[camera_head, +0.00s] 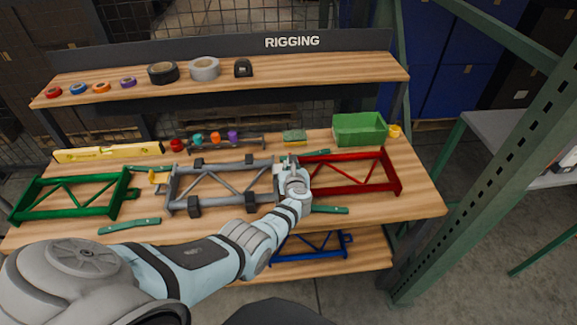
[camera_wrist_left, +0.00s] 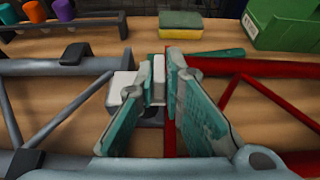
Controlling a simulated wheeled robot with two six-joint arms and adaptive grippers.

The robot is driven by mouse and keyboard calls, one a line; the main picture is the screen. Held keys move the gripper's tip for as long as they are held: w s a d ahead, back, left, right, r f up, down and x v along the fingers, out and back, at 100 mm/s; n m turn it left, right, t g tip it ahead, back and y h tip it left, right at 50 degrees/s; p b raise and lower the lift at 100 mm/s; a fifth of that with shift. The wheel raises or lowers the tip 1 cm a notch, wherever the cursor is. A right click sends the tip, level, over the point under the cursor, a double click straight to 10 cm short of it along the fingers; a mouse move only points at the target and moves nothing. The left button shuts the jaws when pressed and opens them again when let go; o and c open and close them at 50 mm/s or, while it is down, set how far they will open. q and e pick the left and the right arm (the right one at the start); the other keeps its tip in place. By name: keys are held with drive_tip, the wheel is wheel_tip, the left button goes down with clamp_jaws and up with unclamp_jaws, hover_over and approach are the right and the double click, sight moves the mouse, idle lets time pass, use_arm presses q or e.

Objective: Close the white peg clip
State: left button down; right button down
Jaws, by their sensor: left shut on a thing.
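The white peg clip (camera_wrist_left: 158,78) stands between the grey frame (camera_head: 222,167) and the red frame (camera_head: 352,160). In the wrist view its white upright parts show between my fingers, with a pale block beside them on the left. My left gripper (camera_head: 289,163) reaches in from the left over the joint of the two frames. Its teal fingers, seen in the left wrist view (camera_wrist_left: 157,88), are shut on the clip. The fingers hide much of the clip, so I cannot tell whether it is fully closed. My right gripper is not in view.
A green frame (camera_head: 72,193) lies at the left. Teal bars lie along the front and back. A sponge (camera_head: 294,136), a green bin (camera_head: 358,129) and a rack of coloured pegs stand behind. Tape rolls line the shelf. A green post rises at the right.

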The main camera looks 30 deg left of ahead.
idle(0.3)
use_arm(q)
drive_tip(key=c, duration=1.7)
unclamp_jaws()
drive_tip(key=shift+a, duration=0.1)
drive_tip(key=shift+s+d+r, duration=0.15)
drive_tip(key=shift+s+d, duration=0.2)
drive_tip(key=v, duration=1.1)
